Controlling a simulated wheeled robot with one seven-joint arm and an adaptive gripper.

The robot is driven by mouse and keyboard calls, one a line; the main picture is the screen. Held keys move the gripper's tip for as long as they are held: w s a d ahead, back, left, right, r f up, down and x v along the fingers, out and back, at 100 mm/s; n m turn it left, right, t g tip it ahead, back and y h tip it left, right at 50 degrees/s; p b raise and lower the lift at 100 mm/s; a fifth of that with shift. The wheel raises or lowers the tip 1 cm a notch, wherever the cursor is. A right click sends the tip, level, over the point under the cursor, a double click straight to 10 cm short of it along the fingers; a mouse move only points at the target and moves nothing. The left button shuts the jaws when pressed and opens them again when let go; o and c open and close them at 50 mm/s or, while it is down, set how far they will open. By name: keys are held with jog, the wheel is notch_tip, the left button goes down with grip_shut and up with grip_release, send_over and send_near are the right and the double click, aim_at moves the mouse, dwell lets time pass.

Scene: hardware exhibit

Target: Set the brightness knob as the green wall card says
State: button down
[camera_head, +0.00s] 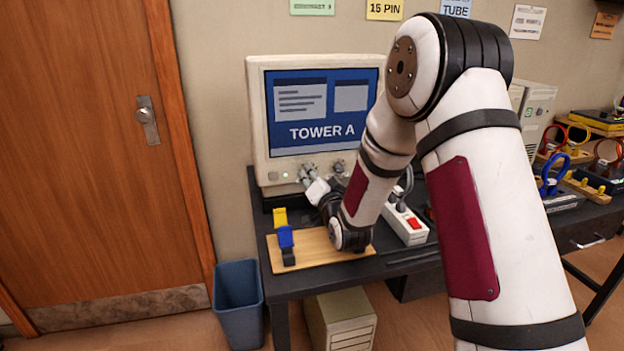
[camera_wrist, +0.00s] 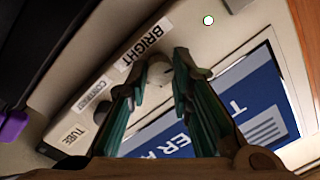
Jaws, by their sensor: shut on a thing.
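The monitor (camera_head: 256,120) stands on the dark desk, its screen reading "TOWER A". In the wrist view the monitor's bezel (camera_wrist: 235,45) appears upside down, with labels reading "BRIGHT" (camera_wrist: 146,46), one that looks like "CONTRAST", and "TUBE". In the head view my gripper (camera_head: 311,180) is at the bezel below the screen. The green wall card (camera_head: 312,6) is cut off by the top edge; its small text is unclear.
A wooden board (camera_head: 325,247) with yellow (camera_head: 280,217) and blue (camera_head: 286,238) pieces lies in front of the monitor. A power strip (camera_head: 405,222) with a red switch is right of my wrist. A blue bin (camera_head: 238,300) stands by the desk. Other wall cards hang above.

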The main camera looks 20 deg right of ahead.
jog(key=shift+a+m+h+b, duration=0.1)
jog(key=shift+m+h+b, duration=0.3)
jog(key=shift+m, duration=7.6)
jog(key=shift+m+h+b, duration=0.1)
jog(key=shift+m+h, duration=0.5)
jog(key=shift+m, duration=7.4)
jog(key=c, duration=1.4)
grip_release()
jog(key=shift+f, duration=0.1)
